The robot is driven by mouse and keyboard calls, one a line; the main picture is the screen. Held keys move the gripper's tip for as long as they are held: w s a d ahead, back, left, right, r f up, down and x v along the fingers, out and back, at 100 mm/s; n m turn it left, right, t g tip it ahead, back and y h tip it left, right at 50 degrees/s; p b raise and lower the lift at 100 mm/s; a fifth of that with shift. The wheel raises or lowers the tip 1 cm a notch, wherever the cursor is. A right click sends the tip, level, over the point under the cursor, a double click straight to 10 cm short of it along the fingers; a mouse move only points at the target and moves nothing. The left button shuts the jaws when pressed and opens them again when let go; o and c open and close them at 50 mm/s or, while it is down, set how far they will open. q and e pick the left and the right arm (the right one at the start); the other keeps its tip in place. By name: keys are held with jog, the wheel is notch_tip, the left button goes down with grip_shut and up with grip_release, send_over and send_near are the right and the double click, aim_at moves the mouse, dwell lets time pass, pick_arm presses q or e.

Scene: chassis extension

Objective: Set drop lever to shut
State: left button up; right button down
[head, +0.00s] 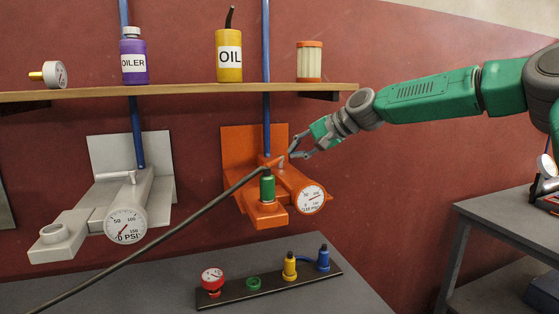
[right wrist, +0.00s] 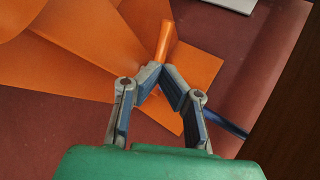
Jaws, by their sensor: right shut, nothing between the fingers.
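The orange unit (head: 240,150) is mounted on the red wall and carries a round white gauge (head: 312,198) and a green cylinder (head: 267,187). A short orange lever (right wrist: 165,38) sticks out from the orange unit in the right wrist view. My right gripper (head: 291,155) is beside the upper part of this unit, its arm coming in from the right. In the right wrist view its fingertips (right wrist: 163,68) come together just below the lever's end, with nothing held; whether they touch the lever I cannot tell. My left gripper is out of view.
A wooden shelf (head: 180,91) above holds a purple oiler, a yellow oil bottle and a filter. A grey unit (head: 100,195) with a gauge is at left. A dark rod (head: 150,243) slants up to the orange unit. A strip of fittings (head: 270,286) lies on the table below.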

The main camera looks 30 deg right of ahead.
aim_at(274, 162)
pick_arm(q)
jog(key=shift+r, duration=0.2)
pick_arm(e)
jog(key=x, duration=0.5)
jog(key=shift+w+a+f, duration=0.15)
jog(key=shift+w+a, duration=0.05)
jog(key=shift+w, duration=0.05)
